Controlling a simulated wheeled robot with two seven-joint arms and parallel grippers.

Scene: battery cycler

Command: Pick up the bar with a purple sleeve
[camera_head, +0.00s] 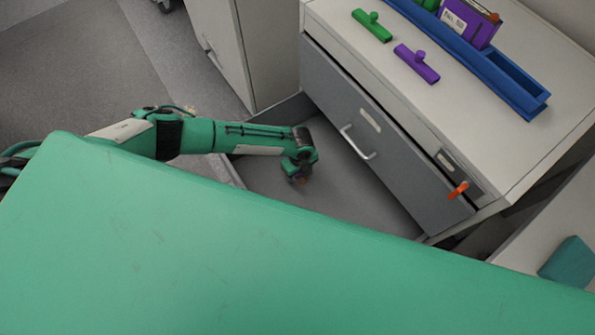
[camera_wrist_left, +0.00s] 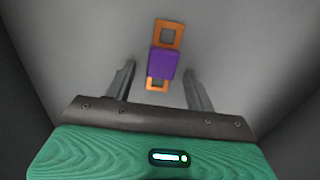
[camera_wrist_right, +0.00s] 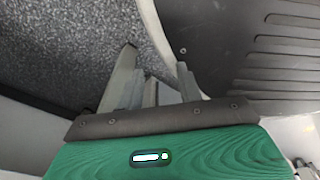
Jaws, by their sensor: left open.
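The bar with a purple sleeve (camera_wrist_left: 163,62) shows in the left wrist view as an orange bar with a square hole at each end and a purple block around its middle. It lies on a grey surface. My left gripper (camera_wrist_left: 159,70) is open, with one finger on each side of the bar and apart from it. In the head view this gripper (camera_head: 299,178) is low over an open grey drawer (camera_head: 345,190), and the bar is mostly hidden there. My right gripper (camera_wrist_right: 156,58) is open and empty in the right wrist view, outside the head view.
The cabinet (camera_head: 525,150) carries a green handle-like piece (camera_head: 372,25), a purple one (camera_head: 416,63) and a blue rack (camera_head: 505,80). A closed drawer front with a silver handle (camera_head: 357,142) and an orange key-like piece (camera_head: 457,190) are on its face. Drawer walls surround the left gripper.

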